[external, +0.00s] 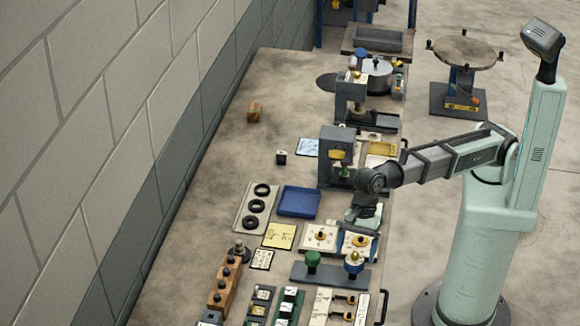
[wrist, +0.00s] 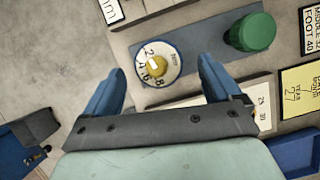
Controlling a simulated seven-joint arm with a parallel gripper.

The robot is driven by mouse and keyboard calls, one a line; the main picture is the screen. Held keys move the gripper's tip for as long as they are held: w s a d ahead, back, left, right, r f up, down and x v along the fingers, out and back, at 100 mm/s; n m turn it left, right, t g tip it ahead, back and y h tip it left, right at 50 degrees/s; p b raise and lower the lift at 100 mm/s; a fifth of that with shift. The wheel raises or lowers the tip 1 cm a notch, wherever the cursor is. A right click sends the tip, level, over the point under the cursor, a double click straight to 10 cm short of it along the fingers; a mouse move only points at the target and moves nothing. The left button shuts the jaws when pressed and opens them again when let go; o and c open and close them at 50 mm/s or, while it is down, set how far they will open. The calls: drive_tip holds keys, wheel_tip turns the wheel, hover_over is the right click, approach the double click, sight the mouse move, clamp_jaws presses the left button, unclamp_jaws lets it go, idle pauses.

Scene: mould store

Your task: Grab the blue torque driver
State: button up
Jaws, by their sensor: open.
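The blue torque driver (external: 354,262) stands upright in a dark grey rack, with a blue body and a yellow centre on top. In the wrist view, its white numbered dial with a yellow centre (wrist: 158,64) shows from above; its lower part is hidden. My gripper (external: 359,246) is above and close to the driver in the external view. Its two blue fingers are open and empty, and the dial appears between and slightly beyond the fingertips in the wrist view (wrist: 161,68). I see no contact.
A green-topped driver (wrist: 252,32) stands in the same rack (external: 333,277); it also shows in the external view (external: 313,262). Plates with gold knobs (external: 319,237), a blue tray (external: 299,201) and a yellow card (external: 279,236) lie nearby. The bench's left side is mostly clear.

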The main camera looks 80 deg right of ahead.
sight(354, 265)
drive_tip(key=shift+x, duration=2.65)
drive_tip(key=shift+c, duration=0.2)
drive_tip(key=c, duration=1.2)
drive_tip(key=shift+o, duration=0.2)
drive_tip(key=shift+r, duration=0.1)
